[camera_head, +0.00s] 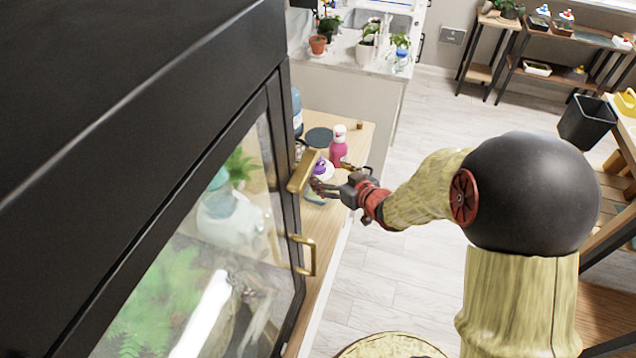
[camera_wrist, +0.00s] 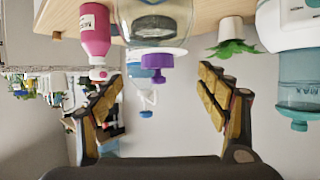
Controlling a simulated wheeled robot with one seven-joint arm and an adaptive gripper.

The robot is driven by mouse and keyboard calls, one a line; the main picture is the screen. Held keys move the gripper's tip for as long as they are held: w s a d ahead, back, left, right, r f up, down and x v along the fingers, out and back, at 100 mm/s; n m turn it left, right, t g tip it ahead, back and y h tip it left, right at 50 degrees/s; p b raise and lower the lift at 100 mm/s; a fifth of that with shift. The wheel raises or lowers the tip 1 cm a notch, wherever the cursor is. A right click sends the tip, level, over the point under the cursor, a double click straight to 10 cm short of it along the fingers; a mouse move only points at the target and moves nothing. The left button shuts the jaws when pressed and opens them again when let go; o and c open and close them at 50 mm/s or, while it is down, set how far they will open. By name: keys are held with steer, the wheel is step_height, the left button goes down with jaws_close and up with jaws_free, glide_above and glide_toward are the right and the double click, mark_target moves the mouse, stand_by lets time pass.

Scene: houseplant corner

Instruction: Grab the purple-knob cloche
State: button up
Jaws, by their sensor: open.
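The purple-knob cloche stands on the wooden counter top, a clear dome (camera_wrist: 150,22) with a white top and a purple knob (camera_wrist: 158,62). The wrist view shows it upside down, with the knob between my fingers in the picture. In the head view its purple knob (camera_head: 320,168) shows just beyond my fingers, and much of the dome is hidden. My gripper (camera_head: 318,186) is open and empty, close to the cloche. Its two fingers are spread wide in the wrist view (camera_wrist: 158,80), with no clear contact on the knob.
A pink bottle (camera_head: 338,148) stands beside the cloche. A small white plant pot (camera_wrist: 231,32) and a teal-and-white bottle (camera_wrist: 297,88) are on its other side. The black glass-fronted cabinet (camera_head: 288,200), with brass handles (camera_head: 303,172), is close to my gripper.

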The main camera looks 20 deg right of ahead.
mark_target(320, 166)
steer(key=b+x, duration=0.3)
steer(key=x, duration=0.3)
steer(key=shift+w+d+f, duration=0.1)
steer(key=shift+w, duration=0.6)
steer(key=shift+c, duration=0.2)
steer(key=shift+s+f, duration=0.15)
steer(key=shift+f, duration=0.05)
steer(key=c, duration=1.9)
jaws_close()
steer(key=shift+r, duration=0.1)
